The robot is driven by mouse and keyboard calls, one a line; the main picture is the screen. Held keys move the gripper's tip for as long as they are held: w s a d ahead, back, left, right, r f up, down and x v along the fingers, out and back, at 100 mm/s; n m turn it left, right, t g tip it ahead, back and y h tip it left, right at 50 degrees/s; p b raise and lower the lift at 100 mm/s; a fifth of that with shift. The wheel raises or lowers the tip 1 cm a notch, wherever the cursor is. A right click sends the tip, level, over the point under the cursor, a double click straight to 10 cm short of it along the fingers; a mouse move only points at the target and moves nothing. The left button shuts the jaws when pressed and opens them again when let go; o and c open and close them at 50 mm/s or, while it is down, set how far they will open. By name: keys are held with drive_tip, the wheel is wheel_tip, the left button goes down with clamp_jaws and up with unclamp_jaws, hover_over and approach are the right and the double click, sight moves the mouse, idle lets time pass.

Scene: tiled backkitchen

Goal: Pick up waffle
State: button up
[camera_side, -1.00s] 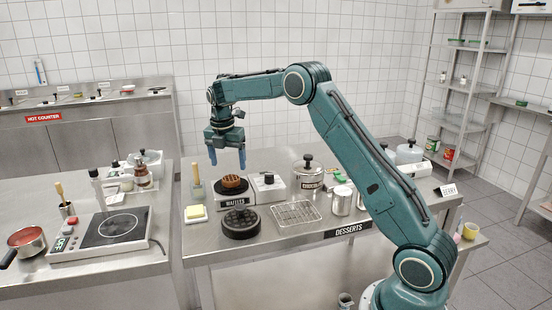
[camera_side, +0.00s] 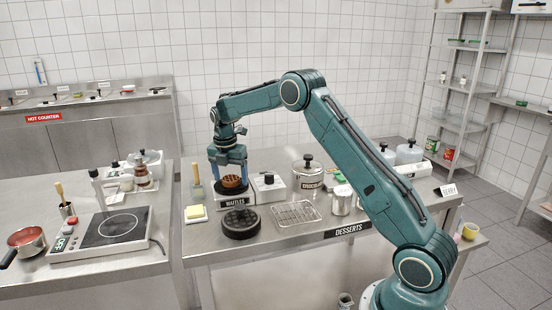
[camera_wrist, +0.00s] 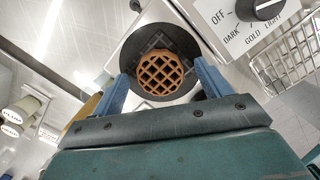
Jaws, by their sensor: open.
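The waffle (camera_side: 232,182) is round and golden brown with a grid pattern. It lies on the dark round plate of the waffle maker (camera_side: 236,199), labelled WAFFLES. In the wrist view the waffle (camera_wrist: 161,74) shows between the two blue fingers, with the dark plate (camera_wrist: 133,45) around it. My gripper (camera_side: 230,180) is open and points down over the waffle, a finger on each side of it. I cannot tell whether the fingers touch the waffle or the plate.
A dark round waffle lid (camera_side: 241,223) lies in front. A wire rack (camera_side: 297,213) stands to the right. A white control box (camera_side: 269,187) stands close beside the waffle maker. A butter dish (camera_side: 195,213) sits to the left, and a chocolate pot (camera_side: 307,178) stands farther right.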

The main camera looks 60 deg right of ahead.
sight(231, 179)
drive_tip(key=shift+c, duration=0.3)
drive_tip(key=c, duration=1)
drive_tip(key=shift+r, duration=0.15)
drive_tip(key=shift+r, duration=4.9)
